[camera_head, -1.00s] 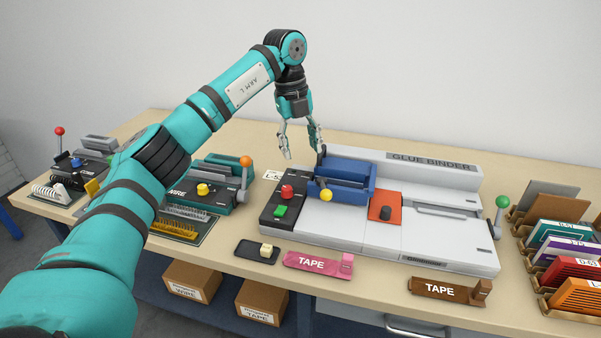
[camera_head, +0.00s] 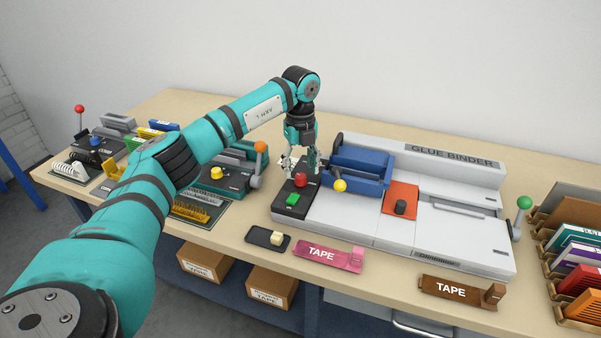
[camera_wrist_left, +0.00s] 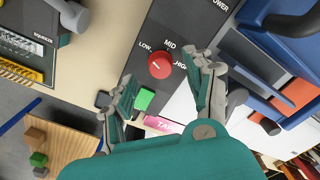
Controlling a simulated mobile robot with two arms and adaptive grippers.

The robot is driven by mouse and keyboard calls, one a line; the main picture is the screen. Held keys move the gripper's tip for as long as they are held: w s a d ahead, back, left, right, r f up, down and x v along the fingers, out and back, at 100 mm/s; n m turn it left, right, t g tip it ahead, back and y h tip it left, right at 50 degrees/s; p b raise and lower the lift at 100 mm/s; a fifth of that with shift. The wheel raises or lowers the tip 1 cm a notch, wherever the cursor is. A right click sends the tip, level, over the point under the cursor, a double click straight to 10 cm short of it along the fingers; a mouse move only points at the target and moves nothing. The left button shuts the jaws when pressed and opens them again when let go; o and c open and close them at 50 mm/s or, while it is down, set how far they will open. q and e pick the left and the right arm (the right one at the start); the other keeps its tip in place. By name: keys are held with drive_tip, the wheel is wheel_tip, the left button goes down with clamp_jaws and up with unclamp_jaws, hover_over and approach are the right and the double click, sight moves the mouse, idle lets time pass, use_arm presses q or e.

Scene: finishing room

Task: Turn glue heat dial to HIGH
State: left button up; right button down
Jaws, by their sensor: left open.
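The glue heat dial is a red round knob (camera_head: 301,180) on the black panel (camera_head: 288,206) at the left end of the glue binder (camera_head: 345,225). In the left wrist view the dial (camera_wrist_left: 160,65) has LOW, MID and HIGH printed around it. Its pointer setting is too small to tell surely. My left gripper (camera_head: 299,164) is open just above and behind the dial. In the left wrist view its fingers (camera_wrist_left: 160,72) stand apart on either side of the dial, with no clear contact. My right gripper is not in view.
A green button (camera_head: 292,199) sits in front of the dial. Pink tape (camera_head: 325,254) and a black tray (camera_head: 258,239) lie in front. The wire machine (camera_head: 225,182) stands to the left.

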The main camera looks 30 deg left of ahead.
sight(301, 179)
use_arm(q)
wheel_tip(301, 179, down, 2)
drive_tip(key=shift+f, duration=0.15)
drive_tip(key=shift+w+f, duration=0.1)
drive_tip(key=shift+f, duration=0.15)
clamp_jaws()
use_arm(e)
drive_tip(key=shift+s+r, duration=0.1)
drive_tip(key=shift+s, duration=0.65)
